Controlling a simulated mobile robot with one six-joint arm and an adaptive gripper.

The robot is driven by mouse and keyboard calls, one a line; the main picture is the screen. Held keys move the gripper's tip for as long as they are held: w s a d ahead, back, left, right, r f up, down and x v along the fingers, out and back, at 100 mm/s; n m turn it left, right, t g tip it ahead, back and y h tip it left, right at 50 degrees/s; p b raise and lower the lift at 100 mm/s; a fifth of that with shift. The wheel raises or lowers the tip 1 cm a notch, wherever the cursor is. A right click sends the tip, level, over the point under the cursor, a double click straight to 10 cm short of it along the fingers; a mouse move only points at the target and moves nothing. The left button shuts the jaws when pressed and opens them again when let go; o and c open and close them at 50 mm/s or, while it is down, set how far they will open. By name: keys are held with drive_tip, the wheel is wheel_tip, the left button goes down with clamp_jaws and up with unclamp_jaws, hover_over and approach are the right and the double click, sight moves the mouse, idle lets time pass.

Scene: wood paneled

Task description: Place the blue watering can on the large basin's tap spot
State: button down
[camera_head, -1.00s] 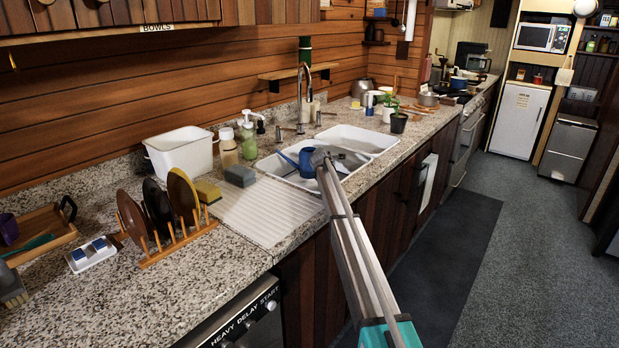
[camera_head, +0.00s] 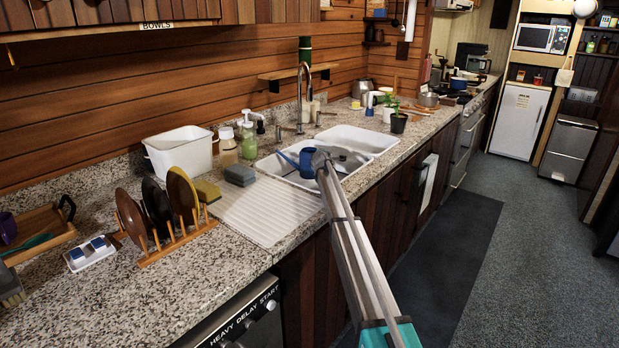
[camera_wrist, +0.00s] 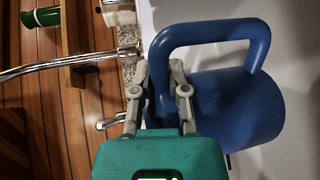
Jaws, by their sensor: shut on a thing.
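The blue watering can (camera_wrist: 250,108) fills the right of the wrist view, with its handle arching at the top. It also shows in the head view (camera_head: 307,161), over the large basin (camera_head: 290,180) of the double sink. My gripper (camera_wrist: 163,75) is shut on the can's handle side; the fingers cover the exact contact. In the head view, the end of my arm (camera_head: 320,160) hides part of the can and basin. The chrome tap (camera_head: 300,95) rises behind the sink, and its spout also crosses the left of the wrist view (camera_wrist: 60,64). I cannot tell whether the can touches the basin floor.
A ridged drainboard (camera_head: 265,210) lies left of the sink. Soap bottles (camera_head: 249,141), a grey sponge (camera_head: 239,175) and a white tub (camera_head: 181,152) stand beside it. A smaller basin (camera_head: 360,140) is to the right.

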drive_tip(key=c, duration=0.6)
unclamp_jaws()
drive_tip(key=shift+o, duration=0.2)
drive_tip(key=shift+s+r, duration=0.1)
drive_tip(key=shift+s, duration=0.35)
drive_tip(key=s+r+p, duration=0.1)
drive_tip(key=s, duration=0.5)
drive_tip(key=shift+s+r, duration=0.15)
drive_tip(key=shift+s, duration=0.25)
idle(0.8)
drive_tip(key=shift+s+a+p, duration=0.1)
drive_tip(key=shift+p, duration=0.2)
idle(0.7)
